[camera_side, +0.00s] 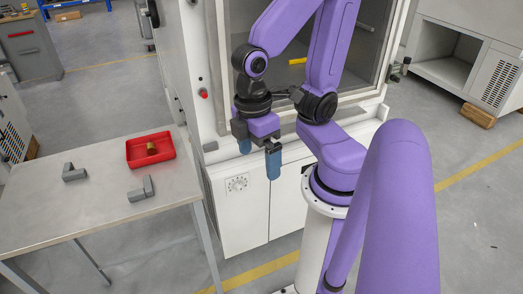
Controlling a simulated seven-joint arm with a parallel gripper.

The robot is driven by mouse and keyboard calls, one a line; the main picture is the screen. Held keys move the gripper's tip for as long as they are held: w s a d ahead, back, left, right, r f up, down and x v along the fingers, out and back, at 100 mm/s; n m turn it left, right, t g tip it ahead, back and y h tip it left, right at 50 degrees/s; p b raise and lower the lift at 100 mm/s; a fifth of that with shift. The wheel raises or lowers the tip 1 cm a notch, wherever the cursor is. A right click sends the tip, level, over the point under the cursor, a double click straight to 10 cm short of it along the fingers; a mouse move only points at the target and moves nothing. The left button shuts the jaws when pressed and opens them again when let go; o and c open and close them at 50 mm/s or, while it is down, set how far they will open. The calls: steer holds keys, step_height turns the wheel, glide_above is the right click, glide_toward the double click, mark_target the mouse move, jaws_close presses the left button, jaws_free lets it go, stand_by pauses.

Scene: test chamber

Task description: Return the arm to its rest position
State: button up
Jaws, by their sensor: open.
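My gripper (259,160) hangs fingers down in front of the white cabinet, to the right of the table. Its two blue fingertips are apart with nothing between them. My purple arm is folded above it, near the cabinet's window. The gripper is clear of the table and of the things on it.
A grey table (95,215) stands at left. On it are a red tray (135,158) holding a small yellowish-brown block (151,148), and two grey angled pieces (73,173) (142,190). The white cabinet (243,222) with a window stands close behind my gripper.

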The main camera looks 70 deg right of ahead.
steer(key=shift+s+r+n+t, duration=0.35)
steer(key=shift+r+n+t, duration=0.15)
steer(key=shift+n, duration=0.3)
stand_by(1.2)
